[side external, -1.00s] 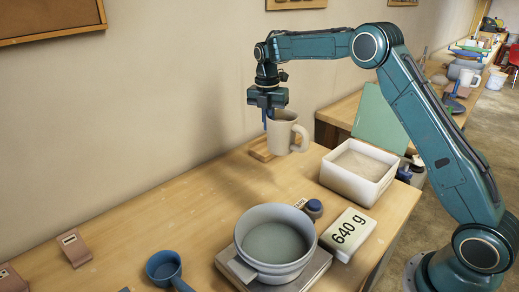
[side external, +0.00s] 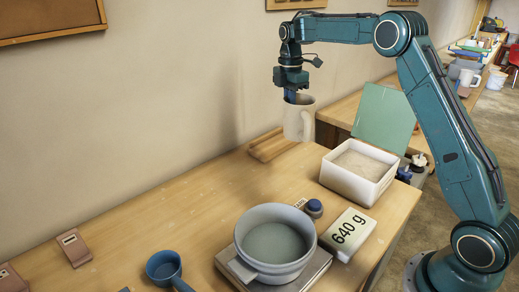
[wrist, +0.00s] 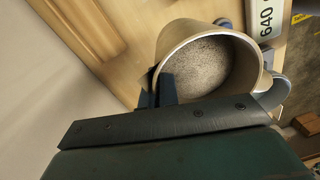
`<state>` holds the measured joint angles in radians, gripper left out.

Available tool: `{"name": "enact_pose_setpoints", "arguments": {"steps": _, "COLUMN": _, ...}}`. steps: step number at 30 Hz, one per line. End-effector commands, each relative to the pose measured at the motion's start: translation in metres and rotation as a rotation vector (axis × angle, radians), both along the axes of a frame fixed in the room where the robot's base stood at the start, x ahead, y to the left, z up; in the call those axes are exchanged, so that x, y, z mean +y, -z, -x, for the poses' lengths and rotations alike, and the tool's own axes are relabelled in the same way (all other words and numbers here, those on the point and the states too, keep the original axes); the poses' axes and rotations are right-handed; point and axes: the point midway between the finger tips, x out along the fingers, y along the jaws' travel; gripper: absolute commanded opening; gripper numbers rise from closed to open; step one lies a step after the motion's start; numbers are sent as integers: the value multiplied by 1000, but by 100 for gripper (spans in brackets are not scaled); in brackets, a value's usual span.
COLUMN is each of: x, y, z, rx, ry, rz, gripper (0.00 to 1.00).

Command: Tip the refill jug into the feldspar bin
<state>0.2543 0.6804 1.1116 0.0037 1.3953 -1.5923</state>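The refill jug (side external: 300,121) is a cream mug-like vessel with a side handle, held upright in the air above a small wooden stand (side external: 270,146). The wrist view shows grey speckled powder inside the jug (wrist: 208,66). My gripper (side external: 290,95) is shut on the jug at its rim, with a blue finger at the wall; the far finger is mostly hidden. A white square bin (side external: 349,186) with pale powder in it stands to the right and below the jug. I see no name on it, but it appears to be the feldspar bin.
A grey pan (side external: 273,265) sits on a scale (side external: 310,274) at the front, beside a "640 g" card (side external: 349,232) and a dark blue knob (side external: 314,207). A green board (side external: 383,118) stands behind the bin. A blue scoop (side external: 163,268) lies front left. The table's left middle is clear.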

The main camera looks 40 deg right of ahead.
Motion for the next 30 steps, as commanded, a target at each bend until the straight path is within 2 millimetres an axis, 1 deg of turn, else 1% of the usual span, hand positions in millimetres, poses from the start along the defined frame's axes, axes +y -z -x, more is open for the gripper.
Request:
{"name": "enact_pose_setpoints", "arguments": {"steps": 3, "x": -12, "y": -2, "z": 7, "rx": -2, "ry": 124, "rz": 0, "gripper": 0}}
{"name": "enact_pose_setpoints", "arguments": {"steps": 17, "x": -53, "y": -2, "z": 36, "rx": -2, "ry": 632, "rz": -1, "gripper": 0}}
{"name": "enact_pose_setpoints", "arguments": {"steps": 30, "x": -90, "y": -2, "z": 70, "rx": -2, "ry": 1156, "rz": -1, "gripper": 0}}
